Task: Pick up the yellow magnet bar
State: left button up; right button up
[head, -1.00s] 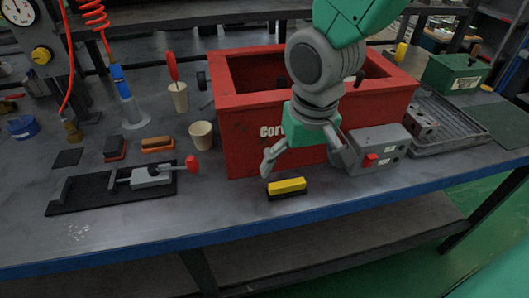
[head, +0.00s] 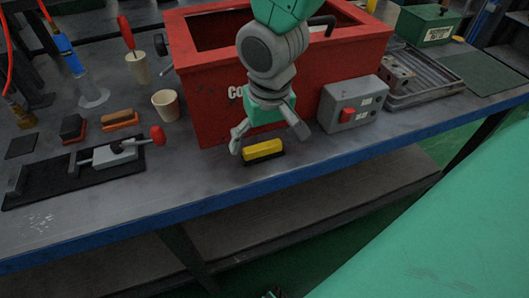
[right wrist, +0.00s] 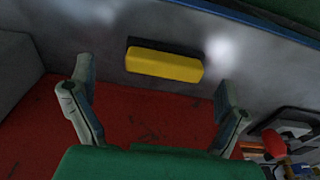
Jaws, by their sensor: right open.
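The yellow magnet bar (head: 263,149), yellow on top with a dark base, lies on the grey workbench (head: 200,195) near its blue front edge, in front of the red box. My right gripper (head: 270,144) is open above and just behind the bar, with its fingers spread and pointing down. In the right wrist view the bar (right wrist: 164,64) lies ahead of the open fingertips (right wrist: 155,92), roughly centred between them, with nothing held. My left gripper is not in view.
The red box (head: 205,105) stands right behind the bar. A grey control box (head: 352,103) with a red button is to the right. A clamp fixture (head: 115,153) and a beige cup (head: 166,105) are to the left. Bench to the front left is mostly clear.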

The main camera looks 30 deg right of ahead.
aim_at(263, 145)
jog(key=shift+w+a+f, duration=0.1)
jog(key=shift+f, duration=0.55)
jog(key=shift+w+a+f, duration=0.1)
jog(key=shift+f, duration=0.5)
jog(key=shift+a, duration=0.2)
jog(key=shift+d, duration=0.2)
jog(key=c, duration=1.4)
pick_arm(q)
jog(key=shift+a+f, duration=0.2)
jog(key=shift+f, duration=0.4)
pick_arm(e)
notch_tip(263, 145, up, 10)
jog(key=p, duration=0.2)
jog(key=shift+p, duration=0.4)
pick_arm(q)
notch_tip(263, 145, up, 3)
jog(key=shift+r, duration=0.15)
